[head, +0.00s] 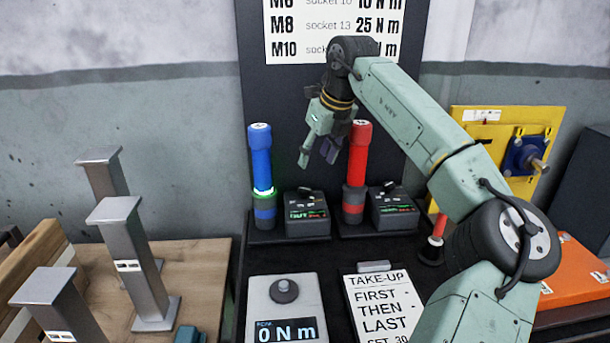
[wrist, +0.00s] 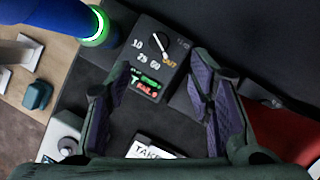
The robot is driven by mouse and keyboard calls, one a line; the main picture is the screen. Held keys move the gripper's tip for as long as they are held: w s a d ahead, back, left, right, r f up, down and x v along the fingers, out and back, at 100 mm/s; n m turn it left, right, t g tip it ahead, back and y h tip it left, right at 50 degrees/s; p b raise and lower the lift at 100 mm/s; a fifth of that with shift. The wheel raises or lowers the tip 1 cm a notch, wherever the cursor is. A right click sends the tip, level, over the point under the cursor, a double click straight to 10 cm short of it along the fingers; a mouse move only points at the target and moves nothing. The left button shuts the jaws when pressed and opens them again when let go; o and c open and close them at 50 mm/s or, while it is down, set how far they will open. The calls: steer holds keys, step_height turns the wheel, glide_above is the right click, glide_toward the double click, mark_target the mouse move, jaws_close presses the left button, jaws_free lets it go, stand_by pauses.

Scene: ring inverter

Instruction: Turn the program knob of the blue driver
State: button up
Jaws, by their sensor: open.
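The blue driver (head: 261,158) stands upright with a lit green ring near its lower part; that ring also shows at the upper left in the wrist view (wrist: 98,26). Its dark controller box (head: 306,226) stands just right of it. In the wrist view the box face carries the program knob (wrist: 158,45) with a pale pointer line, printed numbers around it, and a small green and red display (wrist: 148,86). My gripper (head: 318,157) is open and empty, above the box. In the wrist view its fingers (wrist: 163,72) spread either side of the box's lower part, short of the knob.
A red driver (head: 357,150) and its box (head: 394,212) stand close on the right. In front are a torque meter (head: 283,318) reading 0 N m and a TAKE-UP card (head: 384,308). Grey metal posts (head: 132,255) stand at left, a yellow panel (head: 500,150) at right.

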mark_target(305, 189)
steer(key=p+x, duration=0.2)
steer(key=x, duration=0.8)
steer(key=shift+a+f+p, duration=0.15)
steer(key=shift+f+p, duration=0.05)
steer(key=shift+p, duration=0.2)
steer(key=shift+c, duration=0.4)
jaws_close()
